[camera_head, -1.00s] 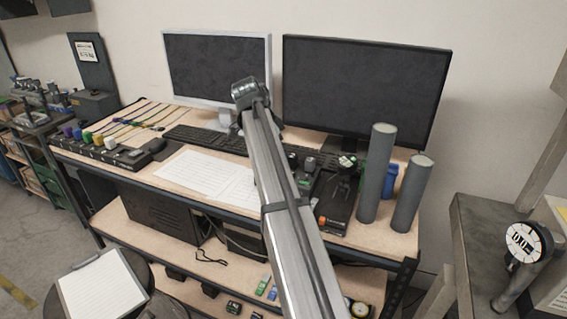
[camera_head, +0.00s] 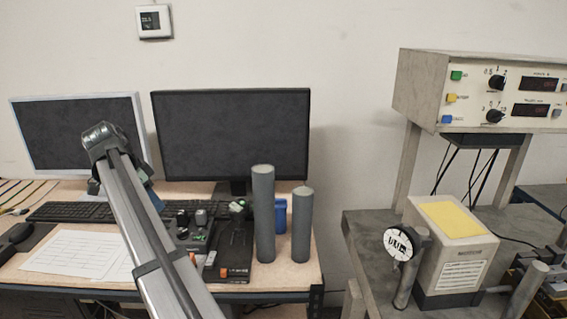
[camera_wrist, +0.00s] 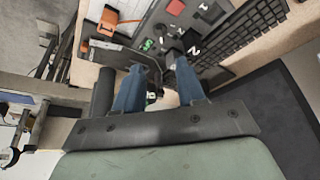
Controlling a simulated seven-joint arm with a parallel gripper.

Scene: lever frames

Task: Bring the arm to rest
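My arm (camera_head: 150,235) reaches up from the bottom of the head view over the desk. In that view my gripper is mostly hidden behind the arm's end. In the wrist view my gripper (camera_wrist: 160,68) shows two blue fingers standing apart, with nothing held between them. Beyond the fingers lies a black control panel (camera_wrist: 157,32) with coloured buttons and numbered switches. I cannot tell the exact gap between the fingertips and the panel.
Two monitors (camera_head: 232,135) stand at the back of the desk. Two grey cylinders (camera_head: 263,215) stand right of a black lever device (camera_head: 235,245). A grey bench (camera_head: 365,235) at the right carries a dial gauge (camera_head: 405,243) and a box with a yellow top (camera_head: 450,218).

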